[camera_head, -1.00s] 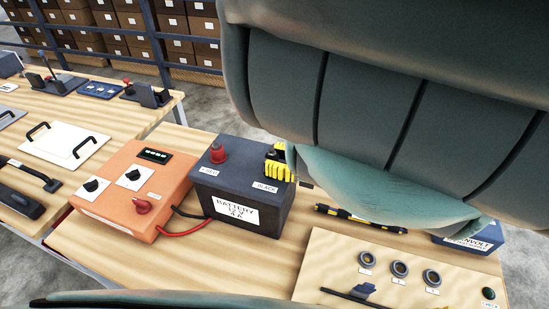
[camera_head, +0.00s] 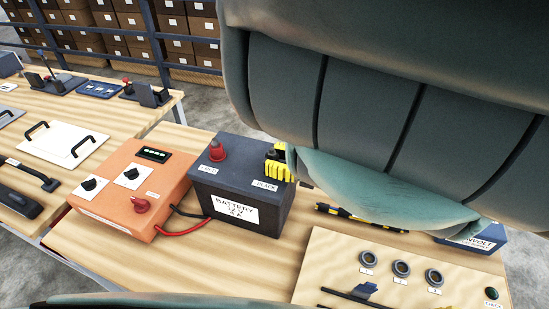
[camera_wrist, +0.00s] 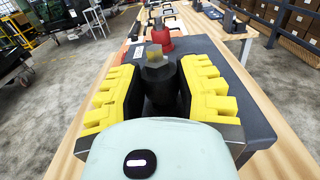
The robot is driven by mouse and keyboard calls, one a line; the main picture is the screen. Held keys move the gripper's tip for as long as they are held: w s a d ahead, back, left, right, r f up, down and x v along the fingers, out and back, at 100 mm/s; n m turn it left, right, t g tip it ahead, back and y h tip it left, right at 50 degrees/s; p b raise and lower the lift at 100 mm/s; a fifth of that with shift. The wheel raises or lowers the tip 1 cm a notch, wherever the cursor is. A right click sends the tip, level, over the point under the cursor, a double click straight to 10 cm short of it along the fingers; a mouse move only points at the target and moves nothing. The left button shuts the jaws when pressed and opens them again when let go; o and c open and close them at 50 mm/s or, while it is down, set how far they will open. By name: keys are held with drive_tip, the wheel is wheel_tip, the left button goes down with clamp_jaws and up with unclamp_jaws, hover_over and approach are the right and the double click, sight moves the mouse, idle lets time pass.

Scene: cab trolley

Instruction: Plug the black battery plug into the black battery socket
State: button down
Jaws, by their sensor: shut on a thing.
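The battery (camera_head: 235,203) is a dark box on the table, with a white label on its front. A red plug (camera_head: 217,151) stands on its left end, behind a small label. The end labelled BLACK (camera_head: 265,185) is at the right. My gripper (camera_head: 277,165), with yellow finger pads, is over that end; my arm hides part of it. In the wrist view my gripper (camera_wrist: 160,88) is shut on the black battery plug (camera_wrist: 158,84), which stands upright between the pads with a brass-coloured tip. The black socket is hidden, so I cannot tell whether the plug touches it.
An orange box (camera_head: 130,192) with knobs and a green display stands left of the battery, joined by red and black cables. A yellow-black tool (camera_head: 345,214) and a panel with round sockets (camera_head: 400,268) lie to the right. Bare tabletop is in front.

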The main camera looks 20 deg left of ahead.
drive_tip(key=shift+f+b, duration=0.65)
drive_tip(key=c, duration=0.6)
unclamp_jaws()
drive_tip(key=shift+c, duration=0.2)
drive_tip(key=d, duration=1.2)
drive_tip(key=shift+s, duration=0.2)
drive_tip(key=shift+r, duration=0.15)
